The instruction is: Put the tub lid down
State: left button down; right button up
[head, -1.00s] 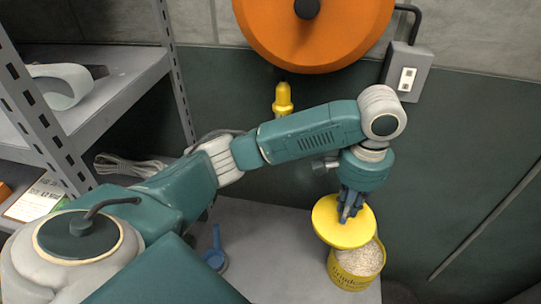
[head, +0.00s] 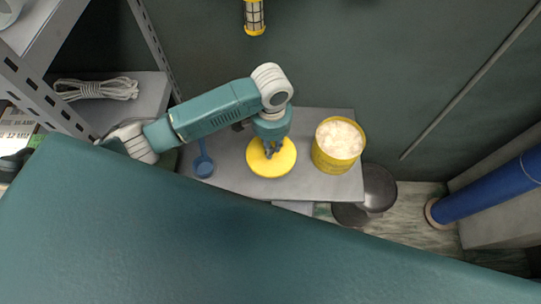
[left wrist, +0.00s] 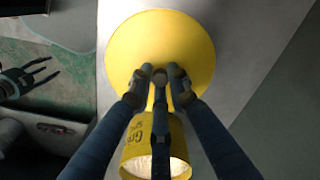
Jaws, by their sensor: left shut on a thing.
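The round yellow tub lid (head: 284,164) is over the grey tabletop, left of the tub. My left gripper (head: 271,153) is shut on the lid's middle from above. I cannot tell whether the lid touches the tabletop. In the left wrist view the lid (left wrist: 190,40) lies flat beyond the fingertips (left wrist: 162,76). The yellow tub (head: 322,160) stands upright and open, full of pale grains; the tub also shows in the left wrist view (left wrist: 135,150), partly hidden by the fingers. My right gripper (left wrist: 38,76) shows at the left wrist view's left edge, fingers apart and empty.
A blue scoop (head: 204,165) lies on the tabletop (head: 228,185) left of the lid. A metal shelf with a coiled cable (head: 98,89) stands at the left. A dark round stool (head: 379,188) is right of the tabletop, and a blue pipe (head: 490,188) stands further right.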

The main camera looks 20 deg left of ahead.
pick_arm(q)
notch_tip(320, 180, down, 7)
jog(key=shift+f, duration=0.15)
dwell(0.4)
jog(key=c, duration=1.6)
grip_release()
jog(key=shift+f, duration=0.1)
jog(key=shift+c, duration=0.2)
notch_tip(320, 180, up, 12)
jog(key=shift+d+f, duration=0.1)
jog(key=shift+f, duration=0.05)
jog(key=shift+r, duration=0.3)
